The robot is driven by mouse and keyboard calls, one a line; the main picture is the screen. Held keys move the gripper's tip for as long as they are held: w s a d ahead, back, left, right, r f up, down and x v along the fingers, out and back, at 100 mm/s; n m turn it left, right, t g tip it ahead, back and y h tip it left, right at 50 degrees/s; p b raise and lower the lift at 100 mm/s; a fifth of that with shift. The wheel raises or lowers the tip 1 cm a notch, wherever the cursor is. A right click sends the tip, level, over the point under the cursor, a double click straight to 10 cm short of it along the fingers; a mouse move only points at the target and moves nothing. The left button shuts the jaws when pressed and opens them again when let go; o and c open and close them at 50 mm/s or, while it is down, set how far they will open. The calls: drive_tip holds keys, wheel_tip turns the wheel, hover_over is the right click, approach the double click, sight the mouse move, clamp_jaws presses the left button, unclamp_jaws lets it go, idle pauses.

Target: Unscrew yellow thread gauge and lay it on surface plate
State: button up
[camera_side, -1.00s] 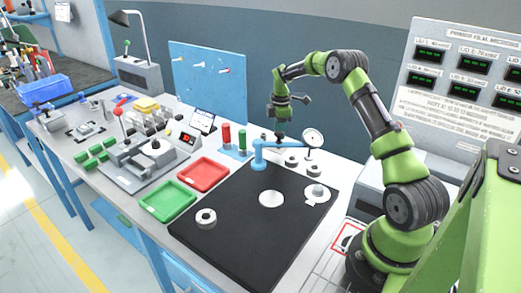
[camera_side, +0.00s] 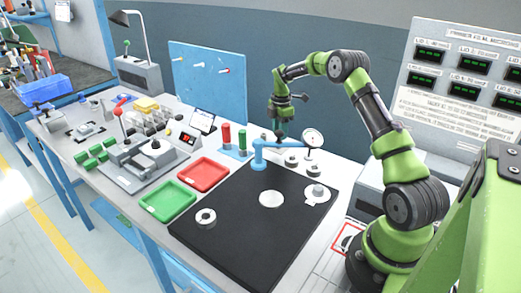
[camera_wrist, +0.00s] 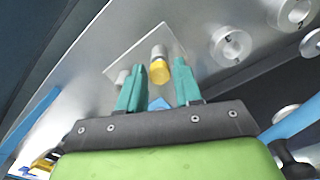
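The yellow thread gauge shows in the wrist view as a yellow end (camera_wrist: 159,71) on a metal shaft, in front of a pale square plate. My gripper (camera_wrist: 160,66) has its two teal fingers apart, one on each side of the yellow end, with gaps visible. Whether the fingertips reach past it is hard to tell. In the side view my gripper (camera_side: 281,130) points down above the back of the bench, behind the blue dial stand (camera_side: 262,160); the yellow gauge cannot be made out there. The black surface plate (camera_side: 235,225) lies in front, with a bare area at its front.
On the plate are a ring (camera_side: 206,217), a pale disc (camera_side: 271,199) and a dial indicator (camera_side: 313,139) on the stand. Red (camera_side: 204,174) and green (camera_side: 168,201) trays lie to its left. Red (camera_side: 226,134) and green (camera_side: 242,142) cylinders stand near my gripper.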

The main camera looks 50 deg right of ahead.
drive_tip(key=m, duration=0.6)
drive_tip(key=shift+m, duration=0.3)
drive_tip(key=m, duration=1.1)
drive_tip(key=shift+w+a+m, duration=0.1)
drive_tip(key=shift+m, duration=0.3)
drive_tip(key=m, duration=0.6)
clamp_jaws()
drive_tip(key=n, duration=0.3)
drive_tip(key=shift+a, duration=0.1)
drive_tip(key=shift+r, duration=0.75)
